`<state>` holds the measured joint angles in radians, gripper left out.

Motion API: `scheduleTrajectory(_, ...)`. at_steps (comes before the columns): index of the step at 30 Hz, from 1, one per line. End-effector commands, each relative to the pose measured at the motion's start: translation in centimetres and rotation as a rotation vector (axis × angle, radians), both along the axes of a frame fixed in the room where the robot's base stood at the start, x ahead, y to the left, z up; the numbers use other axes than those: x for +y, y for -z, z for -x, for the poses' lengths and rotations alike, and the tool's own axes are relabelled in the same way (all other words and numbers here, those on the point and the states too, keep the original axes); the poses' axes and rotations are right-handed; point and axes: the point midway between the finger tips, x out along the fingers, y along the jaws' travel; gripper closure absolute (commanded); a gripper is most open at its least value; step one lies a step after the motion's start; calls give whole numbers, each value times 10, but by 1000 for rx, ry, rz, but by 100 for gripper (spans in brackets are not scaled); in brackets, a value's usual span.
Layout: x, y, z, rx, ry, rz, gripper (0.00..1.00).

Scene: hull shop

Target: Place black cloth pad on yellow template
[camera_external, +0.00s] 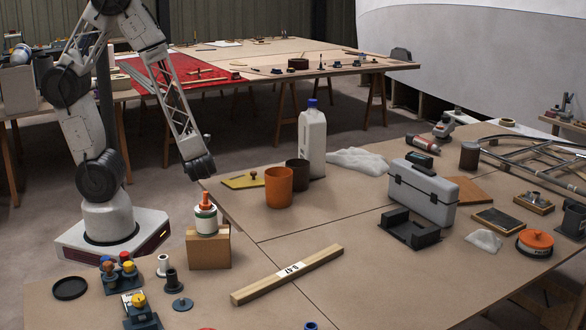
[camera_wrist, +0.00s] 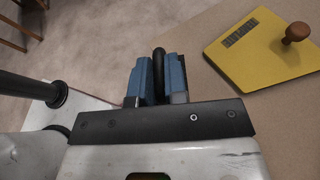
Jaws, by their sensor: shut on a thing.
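The yellow template (camera_external: 246,181) lies flat near the far left edge of the front table, with a brown knob standing on it. It also shows at the upper right of the wrist view (camera_wrist: 245,65), with a dark rectangular patch near its left corner. My gripper (camera_wrist: 158,68) has blue fingers shut on a narrow black thing with a rounded end, the black cloth pad (camera_wrist: 159,60), seen edge-on. The pad is left of the template and apart from it, with floor showing behind it. In the external view my wrist ends left of the template; the fingers and pad cannot be made out.
An orange cup (camera_external: 279,188), a dark cup (camera_external: 298,175) and a white jug (camera_external: 312,143) stand just right of the template. A white bottle with an orange top (camera_external: 205,217) stands on a wooden block (camera_external: 208,249) in front. A timber bar (camera_external: 287,274) lies nearer.

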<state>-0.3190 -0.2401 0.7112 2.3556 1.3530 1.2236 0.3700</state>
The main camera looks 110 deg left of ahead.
Motion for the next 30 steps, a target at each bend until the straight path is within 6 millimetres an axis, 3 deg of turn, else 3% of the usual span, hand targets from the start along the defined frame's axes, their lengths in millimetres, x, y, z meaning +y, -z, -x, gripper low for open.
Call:
scheduleTrajectory(16,6,2,-6,1,-1,0,100)
scheduleTrajectory(30,58,9,-64,1,-2,-1,100)
